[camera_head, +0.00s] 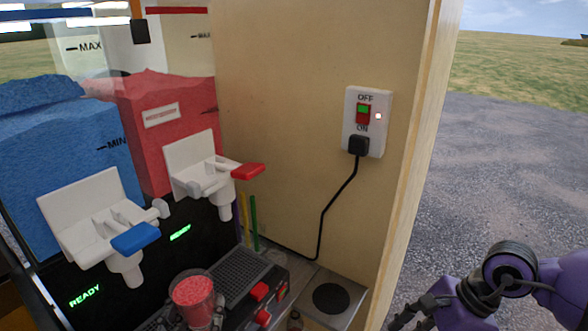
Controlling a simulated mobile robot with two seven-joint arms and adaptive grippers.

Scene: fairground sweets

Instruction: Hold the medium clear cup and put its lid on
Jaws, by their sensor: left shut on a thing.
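A clear cup (193,295) filled with red slush stands out at the bottom of the head view, in front of the machine's drip grille. My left gripper (200,323) is shut on the cup low down; only small dark parts of it show at the bottom edge. The cup looks about upright, and I see no lid on it. I cannot make out a loose lid anywhere in view. My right gripper (418,316) is at the lower right, apart from the cup, dark and partly cut off, so its opening is unclear.
The slush machine has a blue-handled tap (135,238) and a red-handled tap (248,171). A black grille (240,275) lies below them. A wooden side wall (300,130) carries a switch (363,113) and a plug with a black cable. A grey plate with a dark disc (331,298) lies right of the grille.

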